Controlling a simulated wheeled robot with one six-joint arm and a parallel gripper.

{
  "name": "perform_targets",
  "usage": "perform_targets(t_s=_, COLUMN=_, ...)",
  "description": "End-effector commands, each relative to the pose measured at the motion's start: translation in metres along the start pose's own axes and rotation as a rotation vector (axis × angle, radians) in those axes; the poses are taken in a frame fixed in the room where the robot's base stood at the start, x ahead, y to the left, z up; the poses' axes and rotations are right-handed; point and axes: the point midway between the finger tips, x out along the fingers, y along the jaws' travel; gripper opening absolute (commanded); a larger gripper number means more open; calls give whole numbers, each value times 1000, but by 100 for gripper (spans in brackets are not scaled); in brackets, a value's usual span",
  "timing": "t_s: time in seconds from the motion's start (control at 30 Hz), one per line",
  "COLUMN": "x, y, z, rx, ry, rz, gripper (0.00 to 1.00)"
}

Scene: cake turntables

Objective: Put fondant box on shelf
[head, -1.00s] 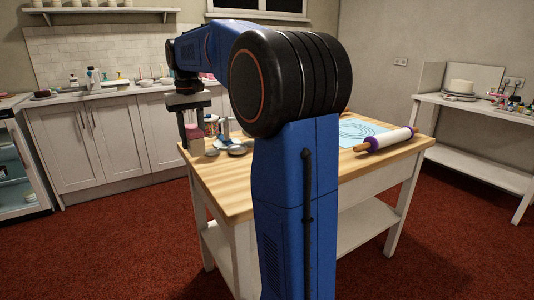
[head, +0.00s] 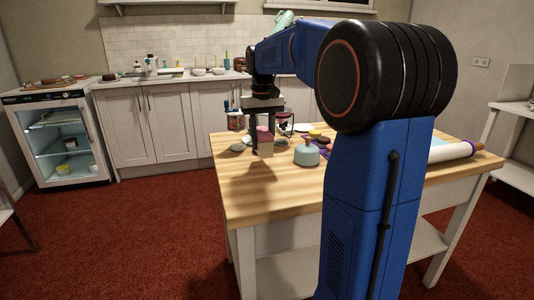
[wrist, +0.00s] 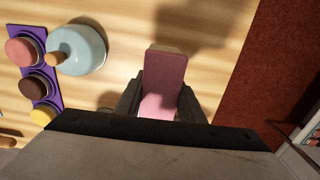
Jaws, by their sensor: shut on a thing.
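The fondant box (head: 265,146) is a small block with a pink top and pale sides. My gripper (head: 266,140) is shut on it, over the left part of the wooden worktable (head: 245,195). In the wrist view the box's pink top (wrist: 166,80) sits between the two fingers (wrist: 160,100). I cannot tell for sure whether its base clears the tabletop. A white wall shelf (head: 165,22) runs along the top of the back wall. The worktable has a lower shelf (head: 285,262), partly hidden by my arm.
A rolling pin (head: 450,152) lies at the right. A glass-fronted fridge (head: 62,140) stands at the left. Red carpet (head: 130,220) is open at the left.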

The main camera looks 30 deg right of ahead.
Motion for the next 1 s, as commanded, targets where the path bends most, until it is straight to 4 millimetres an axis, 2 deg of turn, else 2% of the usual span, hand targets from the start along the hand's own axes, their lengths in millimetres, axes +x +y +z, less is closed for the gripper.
perform_targets(t_s=0.27, x=20, y=0, z=0, rx=0, ry=-1, rz=0, gripper=5)
perform_targets(t_s=0.5, x=46, y=0, z=0, rx=0, ry=0, rz=0, gripper=5)
perform_targets(t_s=0.87, x=49, y=0, z=0, rx=0, ry=0, rz=0, gripper=5)
perform_targets(t_s=0.9, x=49, y=0, z=0, rx=0, ry=0, rz=0, gripper=42)
perform_targets(t_s=0.97, x=49, y=0, z=0, rx=0, ry=0, rz=0, gripper=54)
perform_targets(t_s=1.0, x=49, y=0, z=0, rx=0, ry=1, rz=0, gripper=54)
